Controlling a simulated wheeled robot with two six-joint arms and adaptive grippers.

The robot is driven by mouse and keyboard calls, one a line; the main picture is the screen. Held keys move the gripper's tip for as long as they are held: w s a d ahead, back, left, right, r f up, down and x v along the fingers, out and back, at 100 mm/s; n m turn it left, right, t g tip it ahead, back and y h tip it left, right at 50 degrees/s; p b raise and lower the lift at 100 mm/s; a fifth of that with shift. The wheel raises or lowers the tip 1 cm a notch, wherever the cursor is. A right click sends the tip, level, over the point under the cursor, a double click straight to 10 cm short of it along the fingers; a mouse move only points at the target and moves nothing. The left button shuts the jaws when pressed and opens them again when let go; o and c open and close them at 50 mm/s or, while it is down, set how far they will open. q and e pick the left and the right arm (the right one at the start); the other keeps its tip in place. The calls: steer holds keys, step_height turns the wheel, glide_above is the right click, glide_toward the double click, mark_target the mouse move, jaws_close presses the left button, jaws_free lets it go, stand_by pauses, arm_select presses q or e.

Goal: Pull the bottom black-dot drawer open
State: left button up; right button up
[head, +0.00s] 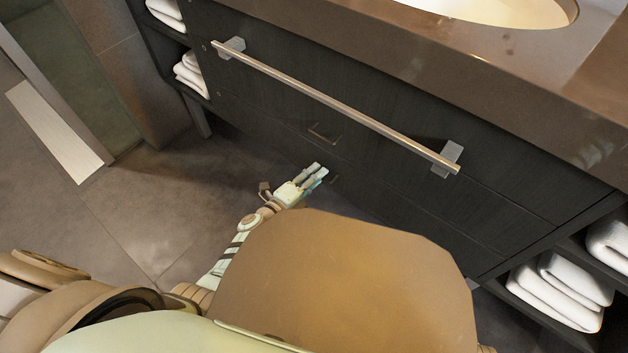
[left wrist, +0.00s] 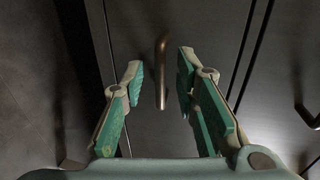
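The dark vanity's bottom drawer (head: 365,196) is low on the front and looks shut. Its small bar handle (head: 332,180) shows just beyond my left gripper (head: 317,171). In the left wrist view the handle (left wrist: 161,72) stands between the two spread fingertips of that gripper (left wrist: 159,64), with a gap on each side. The left gripper is open and holds nothing. I cannot make out a black dot on the drawer. My right gripper is not in view.
Another drawer handle (head: 323,133) sits higher on the front and also shows at the right of the left wrist view (left wrist: 308,117). A long towel bar (head: 335,104) juts out above. Folded towels (head: 560,290) fill side shelves. Floor at left (head: 160,200) is clear.

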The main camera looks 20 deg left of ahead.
arm_select(q)
steer(key=shift+w, duration=0.1)
jaws_close()
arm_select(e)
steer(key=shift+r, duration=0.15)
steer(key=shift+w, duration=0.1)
